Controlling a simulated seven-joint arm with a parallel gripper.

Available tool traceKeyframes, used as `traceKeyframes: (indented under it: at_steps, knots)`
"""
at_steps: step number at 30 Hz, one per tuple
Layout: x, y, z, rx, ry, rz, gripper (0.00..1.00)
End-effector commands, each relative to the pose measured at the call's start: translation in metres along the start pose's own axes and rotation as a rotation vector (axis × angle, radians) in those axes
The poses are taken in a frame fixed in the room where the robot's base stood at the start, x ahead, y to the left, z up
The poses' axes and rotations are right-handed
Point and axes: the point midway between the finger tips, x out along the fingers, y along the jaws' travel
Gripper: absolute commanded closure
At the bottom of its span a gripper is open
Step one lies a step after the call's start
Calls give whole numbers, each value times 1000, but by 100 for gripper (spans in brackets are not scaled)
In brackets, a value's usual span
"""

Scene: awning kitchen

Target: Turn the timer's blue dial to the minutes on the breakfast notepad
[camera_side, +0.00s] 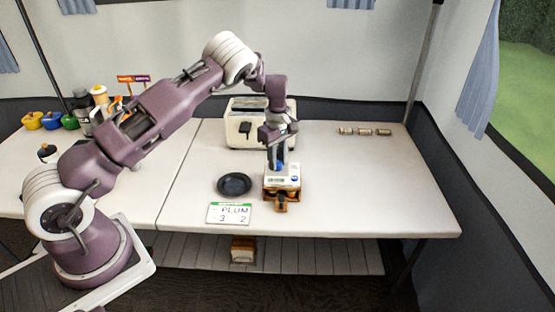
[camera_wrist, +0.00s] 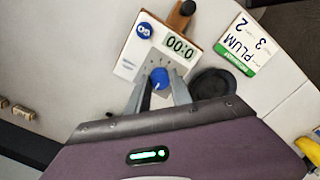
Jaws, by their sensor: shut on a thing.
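The timer (camera_side: 284,181) is a white-faced box on a brown wooden base, near the table's front edge. In the wrist view its face (camera_wrist: 127,67) has a display (camera_wrist: 179,47) that appears upside down and seems to read 0:00. Its blue dial (camera_wrist: 160,76) sits between the fingers of my gripper (camera_wrist: 159,88), which is shut on it from above. In the side view my gripper (camera_side: 279,161) points down at the timer and partly hides the dial. The notepad (camera_side: 229,213) with a green top edge shows "PLUM" and "3 2"; it also shows in the wrist view (camera_wrist: 246,48).
A second round blue part (camera_wrist: 144,30) is on the timer face. A brown knob (camera_wrist: 187,8) juts from the timer's front. A dark dish (camera_side: 234,184) lies left of the timer. A white toaster (camera_side: 240,126) stands behind.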

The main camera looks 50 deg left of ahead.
Motion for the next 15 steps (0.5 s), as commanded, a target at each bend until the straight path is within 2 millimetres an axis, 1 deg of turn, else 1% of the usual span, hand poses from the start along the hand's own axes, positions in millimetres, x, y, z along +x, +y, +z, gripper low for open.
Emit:
traceKeyframes:
  at_steps: [8, 15]
  knots:
    - [-1, 0, -1, 104, -1, 2, 100]
    - [-1, 0, 0, 308, -1, 2, 100]
